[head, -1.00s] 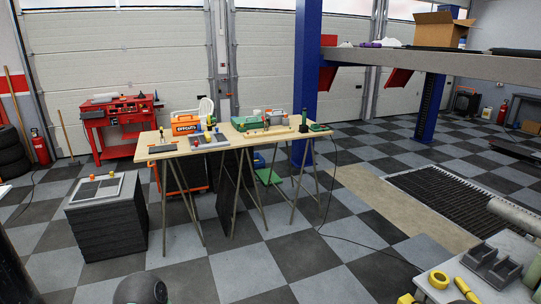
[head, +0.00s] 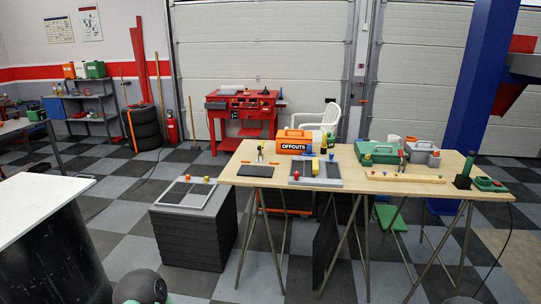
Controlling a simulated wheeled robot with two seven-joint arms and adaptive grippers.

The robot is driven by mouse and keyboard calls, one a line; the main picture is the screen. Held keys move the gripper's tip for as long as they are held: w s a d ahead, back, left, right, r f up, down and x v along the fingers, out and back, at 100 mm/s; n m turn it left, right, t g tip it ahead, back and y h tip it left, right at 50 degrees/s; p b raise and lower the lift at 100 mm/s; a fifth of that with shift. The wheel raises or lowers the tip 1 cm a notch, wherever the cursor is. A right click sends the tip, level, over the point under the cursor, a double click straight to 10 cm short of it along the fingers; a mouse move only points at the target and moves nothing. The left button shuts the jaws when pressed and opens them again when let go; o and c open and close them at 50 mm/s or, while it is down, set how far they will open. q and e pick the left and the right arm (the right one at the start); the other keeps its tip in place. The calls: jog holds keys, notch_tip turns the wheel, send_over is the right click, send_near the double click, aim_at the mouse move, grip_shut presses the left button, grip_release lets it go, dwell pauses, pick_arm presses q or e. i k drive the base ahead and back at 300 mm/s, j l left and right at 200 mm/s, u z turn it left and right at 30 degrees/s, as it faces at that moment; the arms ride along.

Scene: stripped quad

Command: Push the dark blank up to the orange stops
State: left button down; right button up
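A dark flat rectangular plate (head: 255,172), which looks like the dark blank, lies on the left part of the light wooden trestle table (head: 345,184). Neither of my grippers shows in the head view, and nothing touches the plate.
A grey tray (head: 328,182) with small coloured pieces lies right of the plate. Behind are an orange OFFCUTS box (head: 294,142) and a green case (head: 379,151). A dark block stack (head: 190,238) stands left of the table; a white-topped surface (head: 40,205) is nearer left. Checkered floor lies between.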

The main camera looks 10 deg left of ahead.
aim_at(245, 171)
jog(key=i+j, duration=0.25)
jog(key=i, duration=0.15)
jog(key=i+j, duration=0.25)
jog(key=i, duration=0.15)
jog(key=i+j, duration=0.2)
jog(key=i, duration=0.25)
jog(key=z, duration=0.05)
